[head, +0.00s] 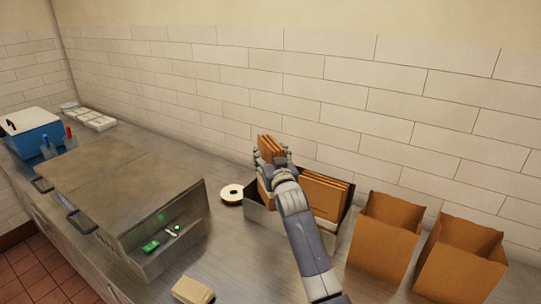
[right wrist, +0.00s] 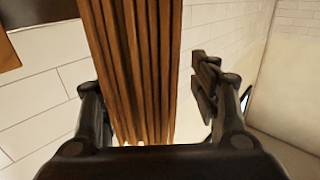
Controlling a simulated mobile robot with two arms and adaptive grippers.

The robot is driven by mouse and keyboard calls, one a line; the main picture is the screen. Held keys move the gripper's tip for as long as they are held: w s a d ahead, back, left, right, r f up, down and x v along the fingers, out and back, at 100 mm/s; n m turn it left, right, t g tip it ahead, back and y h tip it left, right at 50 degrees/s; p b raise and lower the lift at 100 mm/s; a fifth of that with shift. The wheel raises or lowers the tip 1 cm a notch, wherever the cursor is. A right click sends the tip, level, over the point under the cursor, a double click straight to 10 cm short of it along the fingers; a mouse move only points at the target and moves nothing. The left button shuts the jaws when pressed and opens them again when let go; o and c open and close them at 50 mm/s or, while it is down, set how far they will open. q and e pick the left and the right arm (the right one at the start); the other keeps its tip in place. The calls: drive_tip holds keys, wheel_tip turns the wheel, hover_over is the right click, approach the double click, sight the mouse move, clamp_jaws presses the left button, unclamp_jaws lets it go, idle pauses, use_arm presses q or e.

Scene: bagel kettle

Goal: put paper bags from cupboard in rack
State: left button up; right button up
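A bundle of folded brown paper bags (head: 265,186) stands upright at the left end of the dark metal rack (head: 259,219) in the head view. My right gripper (head: 272,157) is around the upper part of this bundle. In the right wrist view the bundle (right wrist: 135,70) lies between the fingers of the right gripper (right wrist: 150,100). The right-hand finger stands clear of the bags with a gap, so the gripper looks open. Another bundle of folded bags (head: 325,195) sits in the right part of the rack. My forearm hides the rack's middle. My left gripper is not in view.
Two open brown bags, one (head: 384,240) nearer the rack and one (head: 460,262) further right, stand beside it. A white roll (head: 232,193) lies left of the rack. A steel appliance (head: 125,200) stands further left. The tiled wall (head: 330,90) is close behind.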

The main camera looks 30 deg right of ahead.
drive_tip(key=shift+w, duration=0.1)
drive_tip(key=shift+r, duration=0.35)
drive_tip(key=shift+r+p, duration=0.5)
drive_tip(key=b+v, duration=0.3)
drive_tip(key=v, duration=0.9)
drive_tip(key=shift+f, duration=0.3)
